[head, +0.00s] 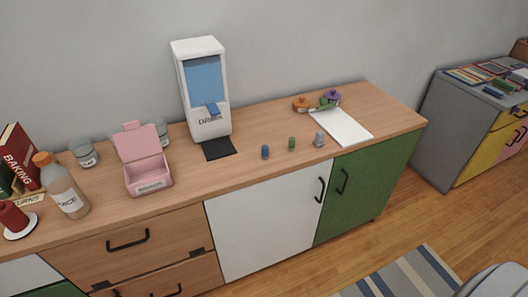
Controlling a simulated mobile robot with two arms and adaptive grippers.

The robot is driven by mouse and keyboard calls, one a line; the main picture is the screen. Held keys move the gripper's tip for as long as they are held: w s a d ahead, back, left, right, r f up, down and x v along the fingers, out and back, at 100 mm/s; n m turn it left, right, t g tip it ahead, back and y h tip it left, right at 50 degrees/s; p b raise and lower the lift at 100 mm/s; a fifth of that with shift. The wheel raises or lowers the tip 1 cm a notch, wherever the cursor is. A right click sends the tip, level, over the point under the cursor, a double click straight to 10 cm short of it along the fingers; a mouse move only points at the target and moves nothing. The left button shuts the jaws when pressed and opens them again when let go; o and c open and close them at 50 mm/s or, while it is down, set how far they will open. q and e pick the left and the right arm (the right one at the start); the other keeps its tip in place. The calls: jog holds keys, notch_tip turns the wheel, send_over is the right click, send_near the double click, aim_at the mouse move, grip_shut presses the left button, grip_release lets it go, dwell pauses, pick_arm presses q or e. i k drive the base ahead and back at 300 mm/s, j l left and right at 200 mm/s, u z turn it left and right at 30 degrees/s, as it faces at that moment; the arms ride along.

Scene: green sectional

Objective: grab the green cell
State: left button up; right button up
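The green cell (292,143) is a small upright cylinder on the wooden countertop, near its front edge. It stands between a blue cell (265,152) on its left and a grey cell (319,139) on its right, apart from both. Neither of my grippers shows in the head view.
A white drink dispenser (203,90) with a black mat (219,148) stands behind and left. A white sheet (342,125) and orange and purple pots (301,104) are to the right. An open pink box (146,172) and a juice bottle (62,186) are left. Cabinet doors (265,220) are shut below.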

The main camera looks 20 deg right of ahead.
aim_at(292, 143)
jog(key=i+j+z, duration=0.2)
jog(key=j, duration=0.15)
jog(key=j+z, duration=0.15)
jog(key=j, duration=0.25)
jog(key=i+j+z, duration=0.2)
jog(key=j, duration=0.2)
jog(key=j+z, duration=0.2)
jog(key=j, duration=0.2)
jog(key=i, duration=0.05)
